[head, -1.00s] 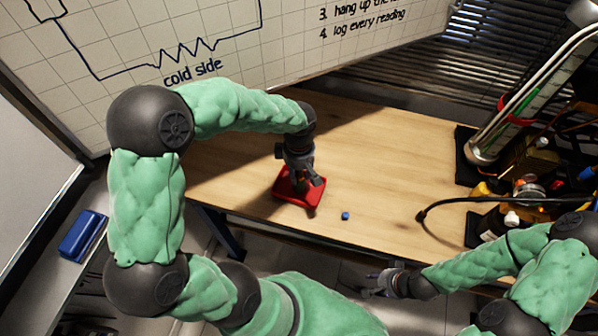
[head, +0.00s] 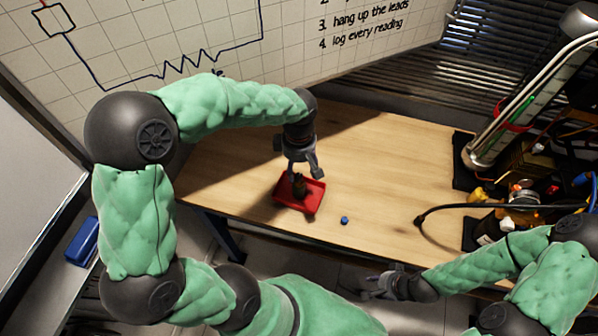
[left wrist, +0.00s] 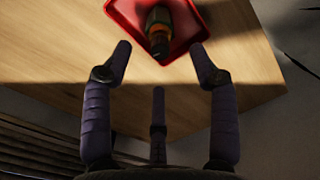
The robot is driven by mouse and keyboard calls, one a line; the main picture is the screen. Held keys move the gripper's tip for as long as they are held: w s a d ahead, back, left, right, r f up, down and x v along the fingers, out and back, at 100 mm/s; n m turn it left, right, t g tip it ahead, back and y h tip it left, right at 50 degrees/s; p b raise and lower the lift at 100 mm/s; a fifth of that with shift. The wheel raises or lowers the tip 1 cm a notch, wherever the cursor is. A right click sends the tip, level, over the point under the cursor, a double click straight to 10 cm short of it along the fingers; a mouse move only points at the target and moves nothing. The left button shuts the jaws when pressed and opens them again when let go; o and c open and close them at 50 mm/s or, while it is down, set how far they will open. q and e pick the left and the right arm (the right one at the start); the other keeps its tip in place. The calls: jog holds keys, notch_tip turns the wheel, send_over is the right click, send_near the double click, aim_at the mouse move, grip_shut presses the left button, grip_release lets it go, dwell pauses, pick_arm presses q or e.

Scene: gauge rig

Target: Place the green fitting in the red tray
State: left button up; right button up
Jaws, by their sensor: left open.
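The red tray (head: 312,204) lies on the wooden table near its front edge. A dark fitting with a green band (head: 299,187) is in the tray and looks upright or slightly tilted. The left wrist view shows the fitting (left wrist: 158,28), with a green and orange-brown body and black end, inside the tray (left wrist: 186,46). My left gripper (head: 304,174) is just above the tray, with its fingers (left wrist: 161,50) spread, empty and apart from the fitting. My right gripper (head: 376,287) is in front of the table's front edge; its finger opening is unclear.
A small blue piece (head: 344,220) lies right of the tray. A black cable (head: 450,207) and a cluttered rig with a metal tube (head: 500,130) occupy the right side. The table middle (head: 385,160) is clear. A whiteboard stands behind.

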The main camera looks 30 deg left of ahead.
pick_arm(q)
notch_tip(320, 180, up, 6)
jog(key=shift+f+p, duration=0.1)
jog(key=shift+p, duration=0.5)
